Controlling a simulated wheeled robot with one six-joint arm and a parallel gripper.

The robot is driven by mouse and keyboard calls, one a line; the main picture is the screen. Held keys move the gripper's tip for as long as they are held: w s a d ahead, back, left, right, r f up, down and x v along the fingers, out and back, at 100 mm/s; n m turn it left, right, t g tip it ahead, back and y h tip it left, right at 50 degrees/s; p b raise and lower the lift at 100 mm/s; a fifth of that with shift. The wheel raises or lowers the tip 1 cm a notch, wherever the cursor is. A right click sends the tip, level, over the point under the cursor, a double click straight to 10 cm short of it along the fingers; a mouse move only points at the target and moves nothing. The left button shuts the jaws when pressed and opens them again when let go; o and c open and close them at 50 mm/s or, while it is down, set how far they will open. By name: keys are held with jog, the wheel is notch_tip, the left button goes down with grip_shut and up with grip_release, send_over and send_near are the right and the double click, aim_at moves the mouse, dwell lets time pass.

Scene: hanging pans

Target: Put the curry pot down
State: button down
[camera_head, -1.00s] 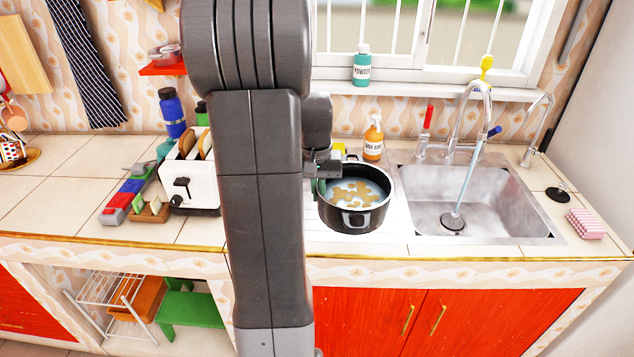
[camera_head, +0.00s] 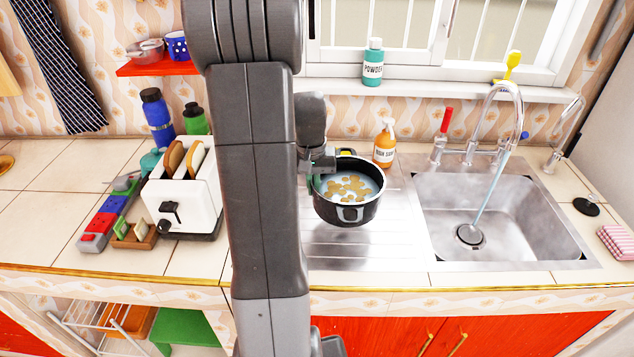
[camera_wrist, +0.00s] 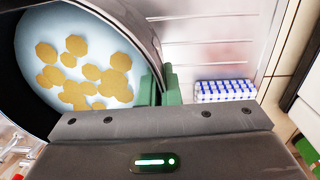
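The curry pot (camera_head: 347,211) is a dark pot with pale liquid and several yellow-brown pieces inside. It is upright over the ribbed steel drainboard (camera_head: 350,252) left of the sink; whether its base touches is unclear. My gripper (camera_head: 318,178) is at the pot's left side, partly hidden behind my arm. In the wrist view, the pot (camera_wrist: 90,75) fills the upper left, and my gripper's green fingers (camera_wrist: 160,88) are closed at its rim side, on what seems to be its handle. The handle itself is mostly hidden.
A soap bottle (camera_head: 384,148) stands behind the pot to the right. The sink (camera_head: 590,262) with running tap is to the right. A toaster (camera_head: 185,200) stands left of my arm. A blue-white checked block (camera_wrist: 225,91) lies near the drainboard. The front drainboard is clear.

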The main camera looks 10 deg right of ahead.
jog(key=shift+f, duration=3)
jog(key=shift+f, duration=0.1)
jog(key=c, duration=1.6)
grip_release()
jog(key=shift+c, duration=0.2)
notch_tip(320, 180, up, 12)
jog(key=shift+a, duration=0.3)
